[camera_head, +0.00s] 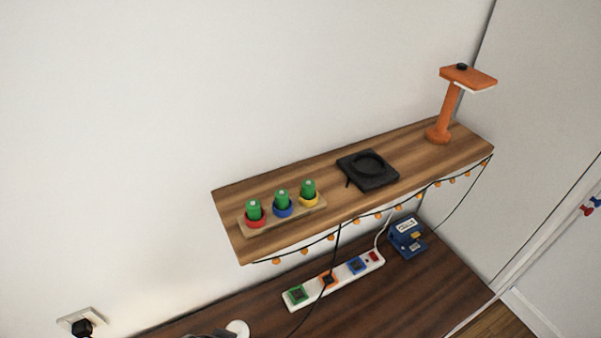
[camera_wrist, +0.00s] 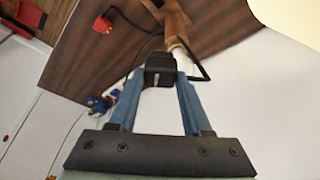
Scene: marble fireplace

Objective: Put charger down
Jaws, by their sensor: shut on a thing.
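In the wrist view, my gripper (camera_wrist: 161,84) has its two blue fingers closed on a small black block, which looks like the charger (camera_wrist: 160,67). The block sits at the fingertips, with a thin black cable or loop beside it on the right. It is held in front of a brown wooden surface (camera_wrist: 100,58) and a pale wall; I cannot tell whether it touches either. My gripper and the held charger cannot be made out in the head view.
The head view shows a wooden shelf (camera_head: 225,205) with green cylinders in coloured rings (camera_head: 282,202), a black pad (camera_head: 368,169) and an orange lamp (camera_head: 447,110). Below are a dark desk (camera_head: 420,290), power strip (camera_head: 340,279) and blue box (camera_head: 406,238). A black plug (camera_head: 82,328) fills the wall socket.

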